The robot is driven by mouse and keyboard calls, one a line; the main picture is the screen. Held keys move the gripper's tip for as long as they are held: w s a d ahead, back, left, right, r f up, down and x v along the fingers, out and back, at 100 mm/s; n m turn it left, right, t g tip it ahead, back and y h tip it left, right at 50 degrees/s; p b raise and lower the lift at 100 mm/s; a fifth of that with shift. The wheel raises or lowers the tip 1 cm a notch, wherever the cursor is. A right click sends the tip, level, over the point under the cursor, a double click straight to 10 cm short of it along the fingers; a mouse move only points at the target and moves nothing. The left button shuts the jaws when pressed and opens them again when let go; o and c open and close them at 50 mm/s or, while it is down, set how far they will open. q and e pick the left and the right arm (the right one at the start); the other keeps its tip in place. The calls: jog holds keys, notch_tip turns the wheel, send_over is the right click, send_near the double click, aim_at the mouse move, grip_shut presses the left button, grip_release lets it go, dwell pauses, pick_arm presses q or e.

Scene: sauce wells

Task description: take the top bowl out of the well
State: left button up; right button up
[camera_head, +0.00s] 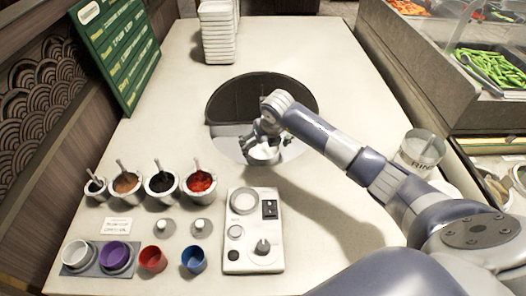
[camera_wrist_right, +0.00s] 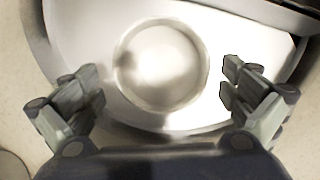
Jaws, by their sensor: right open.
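The round well (camera_head: 235,98) is set in the counter, its far half dark and its near half pale. A white bowl (camera_head: 264,153) shows at its near side, partly covered by my right gripper (camera_head: 266,128). In the right wrist view the round bowl (camera_wrist_right: 160,52) lies between the two spread fingers of my right gripper (camera_wrist_right: 163,84), with a gap on both sides. The gripper is open and does not visibly touch the bowl. I cannot tell whether other bowls are beneath it. My left gripper is not in view.
Sauce pots with spoons (camera_head: 162,184) stand front left, near small coloured cups (camera_head: 153,259). A white control panel (camera_head: 253,231) lies in front of the well. White stacked containers (camera_head: 218,35) stand behind. A clear container (camera_head: 420,150) is at right.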

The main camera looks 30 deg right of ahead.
aim_at(262, 153)
jog(key=x, duration=0.3)
jog(key=shift+w+f+p, duration=0.1)
jog(key=shift+f+p, duration=0.05)
jog(key=shift+p, duration=0.15)
jog(key=shift+w+d+f, duration=0.1)
jog(key=shift+w+f, duration=0.05)
jog(key=shift+f, duration=0.2)
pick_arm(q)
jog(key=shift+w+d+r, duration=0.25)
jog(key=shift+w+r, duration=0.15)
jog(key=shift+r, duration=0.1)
pick_arm(e)
jog(key=c, duration=1)
jog(key=shift+o, duration=0.2)
jog(key=shift+r, duration=0.1)
